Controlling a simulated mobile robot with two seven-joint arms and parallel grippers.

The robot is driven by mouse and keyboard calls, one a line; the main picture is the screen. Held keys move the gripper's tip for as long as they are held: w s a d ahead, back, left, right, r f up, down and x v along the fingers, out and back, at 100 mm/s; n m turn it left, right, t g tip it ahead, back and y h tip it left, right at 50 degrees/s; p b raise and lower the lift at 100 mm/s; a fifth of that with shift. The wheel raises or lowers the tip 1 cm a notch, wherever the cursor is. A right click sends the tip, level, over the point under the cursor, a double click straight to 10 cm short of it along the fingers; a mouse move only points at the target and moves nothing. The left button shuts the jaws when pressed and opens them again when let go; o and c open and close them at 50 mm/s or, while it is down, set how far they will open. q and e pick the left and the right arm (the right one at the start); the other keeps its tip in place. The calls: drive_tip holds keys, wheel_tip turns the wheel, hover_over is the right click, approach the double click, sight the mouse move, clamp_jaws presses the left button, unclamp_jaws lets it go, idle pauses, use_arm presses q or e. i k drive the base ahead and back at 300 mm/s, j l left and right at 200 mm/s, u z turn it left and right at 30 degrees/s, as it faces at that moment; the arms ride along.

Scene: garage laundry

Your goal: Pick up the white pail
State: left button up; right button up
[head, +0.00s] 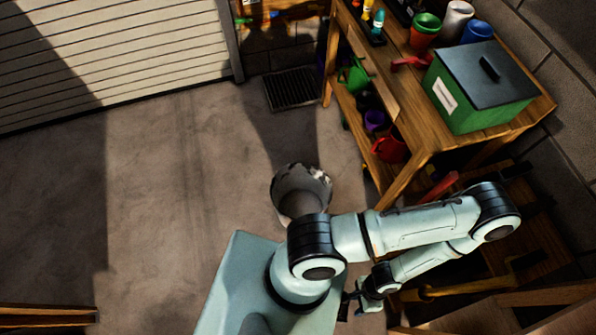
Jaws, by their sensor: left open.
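The white pail (297,184) stands on the concrete floor near the middle of the head view, with a worn, patchy rim. Its lower side is partly hidden by my arm's shoulder joint. My left gripper (349,302) is low in the view, below and to the right of the pail. It is small and dark, open, and apart from the pail. No object shows between its fingers. My right gripper is not in view.
A wooden workbench (408,130) with a lower shelf stands right of the pail. It carries a green box with a dark lid (480,90) and several cups. A floor grate (291,89) lies behind. The floor to the left is clear.

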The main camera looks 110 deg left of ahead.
sight(297, 189)
drive_tip(key=l+u, duration=0.2)
drive_tip(key=u, duration=3.35)
drive_tip(key=j+z, duration=0.45)
drive_tip(key=j, duration=0.35)
drive_tip(key=j+z, duration=0.5)
drive_tip(key=j, duration=0.35)
drive_tip(key=k, duration=0.25)
